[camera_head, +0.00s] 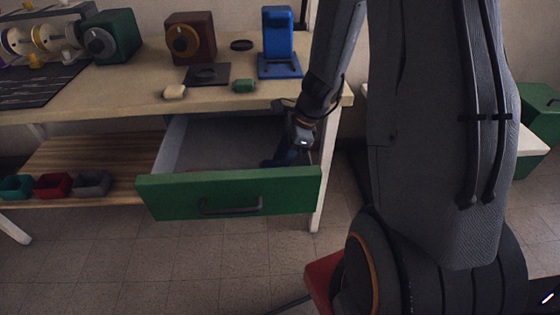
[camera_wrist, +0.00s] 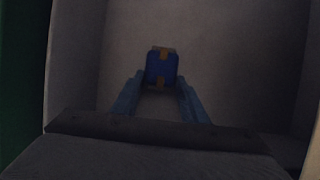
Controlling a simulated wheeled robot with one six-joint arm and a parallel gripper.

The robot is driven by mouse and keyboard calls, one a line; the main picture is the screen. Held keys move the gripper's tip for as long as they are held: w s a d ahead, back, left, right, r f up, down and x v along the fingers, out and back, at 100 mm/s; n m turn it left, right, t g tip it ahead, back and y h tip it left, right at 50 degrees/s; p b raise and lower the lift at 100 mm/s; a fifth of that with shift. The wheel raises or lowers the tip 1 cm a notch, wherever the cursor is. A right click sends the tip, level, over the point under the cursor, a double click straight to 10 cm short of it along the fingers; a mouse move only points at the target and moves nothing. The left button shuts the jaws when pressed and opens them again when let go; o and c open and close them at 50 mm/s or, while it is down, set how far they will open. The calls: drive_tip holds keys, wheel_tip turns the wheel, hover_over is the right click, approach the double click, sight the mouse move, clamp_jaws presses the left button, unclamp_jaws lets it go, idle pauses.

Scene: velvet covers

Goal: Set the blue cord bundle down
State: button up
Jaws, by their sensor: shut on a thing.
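The blue cord bundle (camera_wrist: 161,68) shows in the wrist view at the tips of my gripper's two blue fingers, with tan bands on it. My gripper (camera_wrist: 160,92) is shut on it. Both are inside the open drawer (camera_head: 228,192) with the green front. In the head view my gripper (camera_head: 283,155) reaches down into the drawer's right side, dark and partly hidden behind the drawer front. I cannot tell whether the bundle touches the drawer floor (camera_wrist: 225,60).
The table (camera_head: 120,97) above holds a blue stand (camera_head: 278,40), a green piece (camera_head: 244,86), a pale piece (camera_head: 174,92) and a dark pad (camera_head: 207,74). Small bins, including a red one (camera_head: 53,185), sit on the lower shelf. The drawer floor around the bundle looks clear.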

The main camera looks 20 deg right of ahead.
drive_tip(key=shift+f, duration=0.1)
drive_tip(key=o, duration=1.1)
drive_tip(key=p+v, duration=0.2)
drive_tip(key=v, duration=0.9)
drive_tip(key=s+a+r+n+h, duration=0.1)
drive_tip(key=s+r+n+h, duration=0.1)
drive_tip(key=s+r+n, duration=0.2)
drive_tip(key=s+a+r+n+g+h, duration=0.1)
drive_tip(key=s+r+n, duration=0.3)
drive_tip(key=s+n, duration=0.7)
drive_tip(key=a+n+h, duration=0.1)
drive_tip(key=n, duration=0.3)
drive_tip(key=shift+n, duration=0.4)
drive_tip(key=shift+s, duration=0.1)
